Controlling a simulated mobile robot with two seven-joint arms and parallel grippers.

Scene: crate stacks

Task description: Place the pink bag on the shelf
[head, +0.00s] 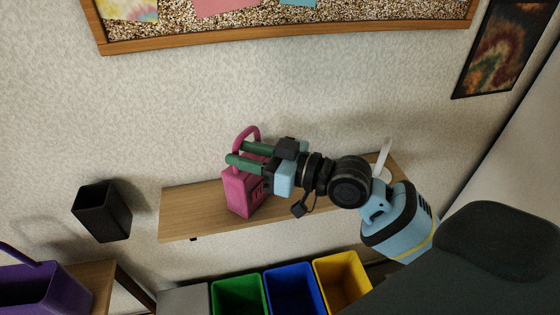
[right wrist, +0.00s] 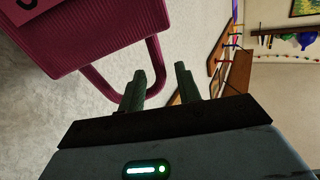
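The pink bag (head: 241,193) is upright at the wooden shelf (head: 188,208), left of the shelf's middle, and appears to stand on it. Its looped handle rises at the top. My right gripper (head: 243,154) is at the handle, with its green fingers pointing left over the bag. My left gripper is out of view.
A black bin (head: 102,211) is on the wall left of the shelf. Green (head: 238,296), blue (head: 294,290) and yellow (head: 343,280) bins stand below. A white object (head: 384,157) is at the shelf's right end. A purple container (head: 25,290) sits lower left. A corkboard hangs above.

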